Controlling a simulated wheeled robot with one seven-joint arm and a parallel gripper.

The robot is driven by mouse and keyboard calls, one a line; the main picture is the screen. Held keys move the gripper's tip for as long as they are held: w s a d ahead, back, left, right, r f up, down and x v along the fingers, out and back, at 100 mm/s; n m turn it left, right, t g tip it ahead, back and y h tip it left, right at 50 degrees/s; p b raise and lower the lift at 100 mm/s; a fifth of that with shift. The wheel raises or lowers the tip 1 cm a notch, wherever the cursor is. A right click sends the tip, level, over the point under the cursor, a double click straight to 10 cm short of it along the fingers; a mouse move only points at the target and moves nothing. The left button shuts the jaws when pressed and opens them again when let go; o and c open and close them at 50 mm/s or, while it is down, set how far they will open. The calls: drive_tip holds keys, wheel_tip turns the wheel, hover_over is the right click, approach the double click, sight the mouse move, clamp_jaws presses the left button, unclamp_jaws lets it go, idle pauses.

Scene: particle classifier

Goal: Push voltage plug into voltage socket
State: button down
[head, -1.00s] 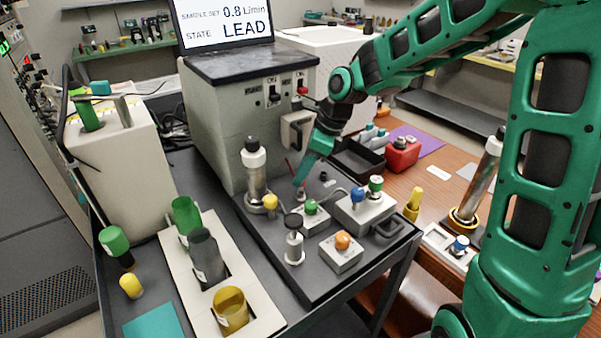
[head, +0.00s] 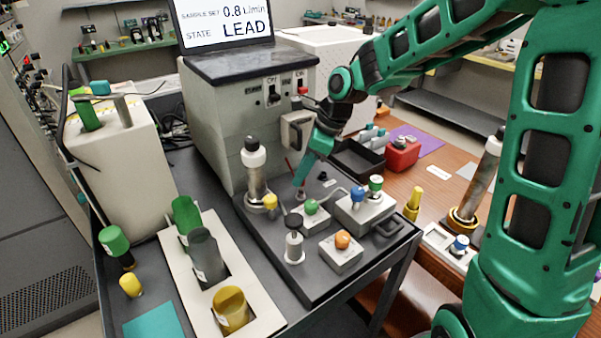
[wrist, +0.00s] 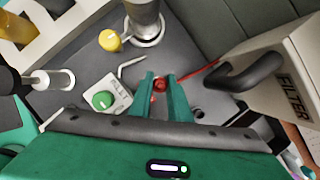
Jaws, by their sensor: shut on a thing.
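My gripper (head: 299,184) reaches down over the dark tray top beside the grey machine. In the wrist view its green fingers (wrist: 160,77) are shut on a small red plug (wrist: 160,85). A thin red cable (wrist: 198,73) runs from near the plug toward the machine; it also shows in the head view (head: 289,167). The plug is low, close to the tray surface, but I cannot tell whether it touches a socket. The fingers hide the plug in the head view. No voltage socket can be clearly made out; the area under the fingertips is hidden.
A green-knobbed block (wrist: 104,101) stands left of the fingers in the wrist view, with a bent metal rod (wrist: 129,66) nearby. A metal cylinder (head: 255,170) and a yellow knob (head: 270,202) are close. The machine's handle (wrist: 245,72) stands to the right.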

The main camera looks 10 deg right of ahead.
drive_tip(key=shift+f, duration=1.45)
drive_tip(key=c, duration=1.6)
unclamp_jaws()
drive_tip(key=v, duration=1)
drive_tip(key=shift+d+r, duration=0.25)
drive_tip(key=shift+r, duration=0.05)
drive_tip(key=shift+s, duration=0.1)
